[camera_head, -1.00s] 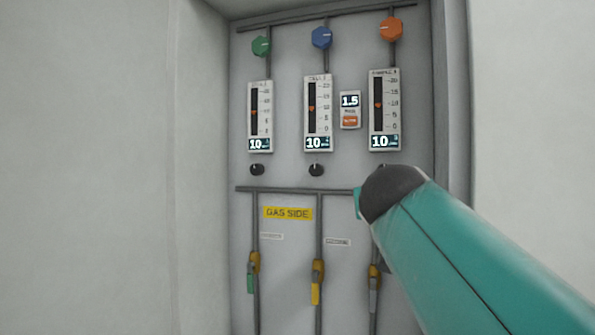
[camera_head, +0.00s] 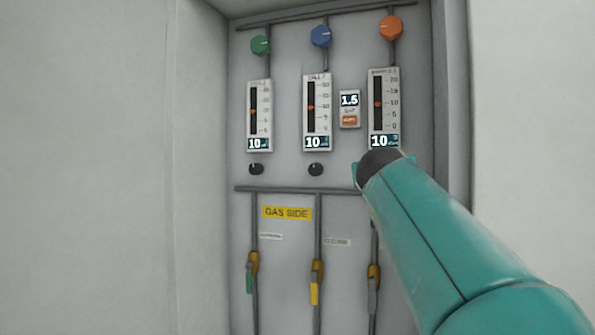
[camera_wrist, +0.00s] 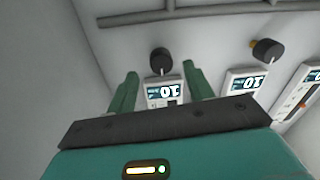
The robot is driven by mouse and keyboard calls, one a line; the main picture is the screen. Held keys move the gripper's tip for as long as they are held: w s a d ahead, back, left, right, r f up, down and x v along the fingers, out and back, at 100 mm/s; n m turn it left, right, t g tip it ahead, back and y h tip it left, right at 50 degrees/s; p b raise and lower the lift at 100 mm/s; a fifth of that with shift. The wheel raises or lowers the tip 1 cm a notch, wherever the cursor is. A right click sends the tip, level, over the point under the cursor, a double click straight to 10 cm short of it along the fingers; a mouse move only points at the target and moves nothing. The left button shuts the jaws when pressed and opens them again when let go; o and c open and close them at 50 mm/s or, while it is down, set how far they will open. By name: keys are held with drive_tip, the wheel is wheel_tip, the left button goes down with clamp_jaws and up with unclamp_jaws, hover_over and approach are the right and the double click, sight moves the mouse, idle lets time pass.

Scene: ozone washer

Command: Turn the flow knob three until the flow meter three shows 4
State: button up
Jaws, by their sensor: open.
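Flow meter three (camera_head: 384,95) is the rightmost of the three gauges in the head view, and its display reads 10. Its lower end (camera_wrist: 163,91) shows upside down between my fingers in the wrist view. The black flow knob three (camera_wrist: 161,61) sits just beyond the fingertips, roughly centred between them; in the head view my arm hides it. My gripper (camera_wrist: 160,69) is open and empty, with one green finger on each side of the knob's line. I cannot tell the exact gap to the knob. In the head view my arm hides most of the gripper.
Two other black knobs (camera_head: 256,169) (camera_head: 316,169) sit under meters that also read 10. A horizontal pipe (camera_head: 290,189) runs below them. Coloured knobs (camera_head: 391,28) are above. The cabinet side wall (camera_head: 452,100) stands close on the right.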

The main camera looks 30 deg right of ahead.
drive_tip(key=x, duration=0.4)
drive_tip(key=shift+w, duration=0.2)
drive_tip(key=c, duration=1)
drive_tip(key=shift+n, duration=0.3)
